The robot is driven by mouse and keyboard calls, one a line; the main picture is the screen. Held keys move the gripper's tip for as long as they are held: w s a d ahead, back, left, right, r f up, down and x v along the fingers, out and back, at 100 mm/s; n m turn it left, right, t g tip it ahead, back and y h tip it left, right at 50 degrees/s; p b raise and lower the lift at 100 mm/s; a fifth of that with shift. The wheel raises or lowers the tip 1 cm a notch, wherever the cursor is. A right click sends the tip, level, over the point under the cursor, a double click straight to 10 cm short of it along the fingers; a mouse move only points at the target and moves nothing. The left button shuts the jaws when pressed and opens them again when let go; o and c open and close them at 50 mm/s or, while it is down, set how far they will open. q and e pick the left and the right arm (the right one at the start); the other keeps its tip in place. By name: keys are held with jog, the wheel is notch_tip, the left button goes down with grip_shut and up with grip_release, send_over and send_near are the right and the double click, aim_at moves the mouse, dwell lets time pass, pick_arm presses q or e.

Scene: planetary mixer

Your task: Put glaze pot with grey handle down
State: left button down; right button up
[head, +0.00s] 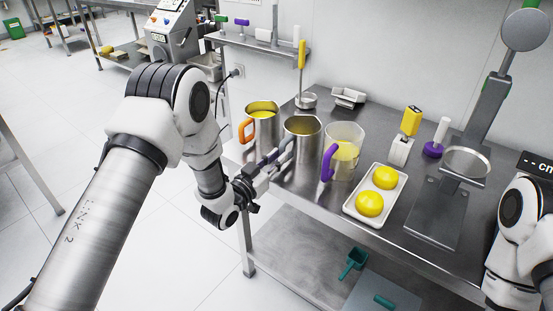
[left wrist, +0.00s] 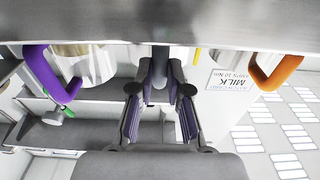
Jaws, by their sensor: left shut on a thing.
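The glaze pot with the grey handle (head: 303,132) is a metal pot, upright, between two other vessels at the table's left end. My left gripper (head: 284,152) is shut on its grey handle, which also shows between the fingers in the left wrist view (left wrist: 160,72). The gripper hides part of the pot's lower side, and I cannot tell whether its base touches the table. On its left is a metal pot with an orange handle (head: 262,118) and yellow contents. On its right is a clear jug with a purple handle (head: 346,140), also with yellow contents. My right gripper is not in view.
A white tray (head: 350,208) with two yellow domes lies right of the jug. A metal stand (head: 436,215) is further right. A lower shelf (head: 290,250) holds a green scoop.

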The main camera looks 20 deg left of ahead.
pick_arm(q)
jog(key=c, duration=1.1)
grip_release()
jog(key=shift+r, duration=0.25)
jog(key=v, duration=1.2)
jog(key=s+f+n+g+y, duration=0.1)
jog(key=s+f+g+y, duration=0.1)
jog(key=s+f+g, duration=0.65)
jog(key=s+f+n+g+y, duration=0.2)
jog(key=s+f+g+y, duration=0.15)
jog(key=s+f, duration=0.85)
jog(key=s+f+g, duration=0.2)
jog(key=s, duration=0.1)
jog(key=s+a+f+n+g, duration=0.1)
jog(key=s+f, duration=0.1)
jog(key=s, duration=0.1)
jog(key=s+a+f+g+y, duration=0.1)
jog(key=s+f+g, duration=0.1)
jog(key=s, duration=0.1)
jog(key=shift+s+f+g, duration=0.2)
jog(key=shift+s+g, duration=0.1)
jog(key=shift+s, duration=0.05)
